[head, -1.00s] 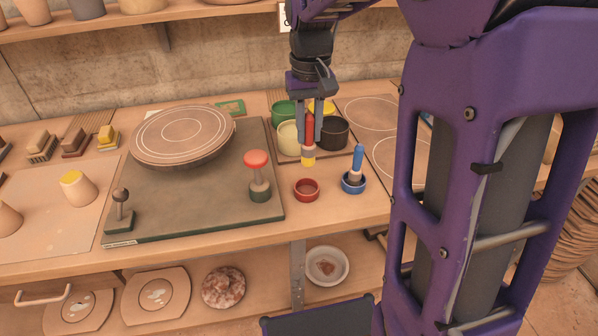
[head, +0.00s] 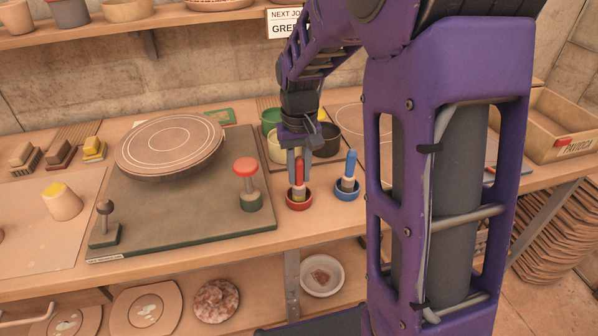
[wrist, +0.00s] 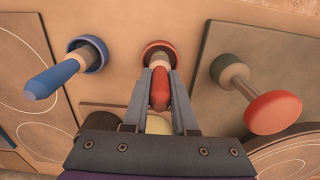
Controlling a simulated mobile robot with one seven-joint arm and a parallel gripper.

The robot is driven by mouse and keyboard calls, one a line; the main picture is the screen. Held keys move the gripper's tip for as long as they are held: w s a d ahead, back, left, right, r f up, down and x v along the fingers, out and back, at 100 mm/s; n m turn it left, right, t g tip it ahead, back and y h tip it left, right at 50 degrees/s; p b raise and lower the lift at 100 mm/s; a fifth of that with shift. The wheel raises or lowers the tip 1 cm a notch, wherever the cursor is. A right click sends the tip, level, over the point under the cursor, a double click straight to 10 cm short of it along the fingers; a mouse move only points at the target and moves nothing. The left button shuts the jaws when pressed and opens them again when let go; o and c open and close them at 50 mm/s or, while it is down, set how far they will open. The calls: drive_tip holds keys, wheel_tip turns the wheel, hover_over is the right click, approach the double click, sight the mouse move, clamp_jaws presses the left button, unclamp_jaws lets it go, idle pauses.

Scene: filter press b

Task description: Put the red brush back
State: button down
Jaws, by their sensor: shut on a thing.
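The red brush (head: 299,172) stands about upright with its lower end inside the red cup (head: 299,203). Its red handle (wrist: 160,92) points towards the camera in the wrist view, and the red cup (wrist: 160,46) shows around its far end. My gripper (head: 299,180) is shut on the red brush from above, with one finger on each side of the handle. It also shows in the wrist view (wrist: 160,75). The brush's tip is hidden in the cup, so I cannot tell whether it touches the bottom.
A blue brush (head: 350,165) stands in a blue cup (head: 346,190) close on the right. A red knob on a post (head: 246,170) rises close on the left, on the dark wheel base. Green, cream and black pots stand behind my gripper. The bench's front edge is near.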

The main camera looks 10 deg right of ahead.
drive_tip(key=c, duration=1.2)
unclamp_jaws()
drive_tip(key=shift+f, duration=0.15)
drive_tip(key=o, duration=0.5)
wheel_tip(320, 180, up, 12)
drive_tip(key=shift+r+p, duration=0.2)
drive_tip(key=shift+p, duration=0.85)
drive_tip(key=shift+w, duration=0.1)
